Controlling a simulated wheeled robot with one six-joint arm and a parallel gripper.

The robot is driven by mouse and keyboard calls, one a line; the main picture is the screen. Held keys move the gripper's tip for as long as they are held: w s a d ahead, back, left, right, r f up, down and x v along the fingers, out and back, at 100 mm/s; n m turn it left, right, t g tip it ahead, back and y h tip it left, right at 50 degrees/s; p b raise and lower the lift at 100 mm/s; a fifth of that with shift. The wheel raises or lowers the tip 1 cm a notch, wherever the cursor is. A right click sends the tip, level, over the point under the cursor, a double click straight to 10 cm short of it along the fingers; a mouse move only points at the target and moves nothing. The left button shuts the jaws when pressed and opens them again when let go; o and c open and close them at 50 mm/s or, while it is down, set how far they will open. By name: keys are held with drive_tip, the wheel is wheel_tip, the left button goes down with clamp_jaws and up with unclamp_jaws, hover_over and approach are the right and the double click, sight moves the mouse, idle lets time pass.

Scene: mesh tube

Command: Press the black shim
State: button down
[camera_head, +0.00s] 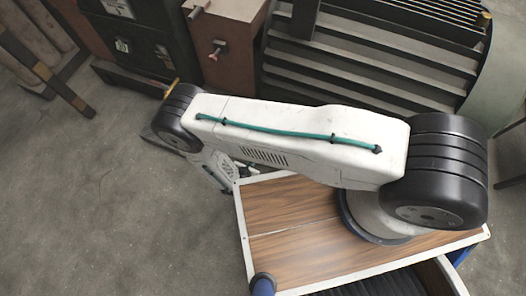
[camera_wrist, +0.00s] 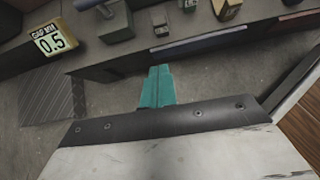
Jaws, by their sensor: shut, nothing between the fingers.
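My gripper (camera_wrist: 157,88) shows in the wrist view as two teal fingers side by side, shut and empty. It points toward the front of a dark bench (camera_wrist: 140,62) and appears apart from it, with grey floor around the fingers. I cannot make out a black shim for certain in either view. In the head view my white arm reaches left from my wood-topped base, and my gripper cannot be made out there.
A yellow-framed sign (camera_wrist: 49,40) reading "GAP MIN 0.5" stands at the bench's left. A grey block (camera_wrist: 115,22) and several small items sit along the bench. In the head view, a black cabinet (camera_head: 135,45) and a dark slatted rack (camera_head: 370,60) stand behind. Open floor lies left.

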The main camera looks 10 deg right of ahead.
drive_tip(key=shift+s+d+f+n, duration=0.3)
drive_tip(key=shift+s+f, duration=0.25)
drive_tip(key=shift+f, duration=0.15)
drive_tip(key=shift+f, duration=0.1)
drive_tip(key=w+r+x, duration=0.1)
drive_tip(key=r+x, duration=0.1)
drive_tip(key=x, duration=1)
drive_tip(key=shift+w+d+f, duration=0.3)
drive_tip(key=shift+w+d, duration=0.25)
drive_tip(key=shift+w, duration=0.05)
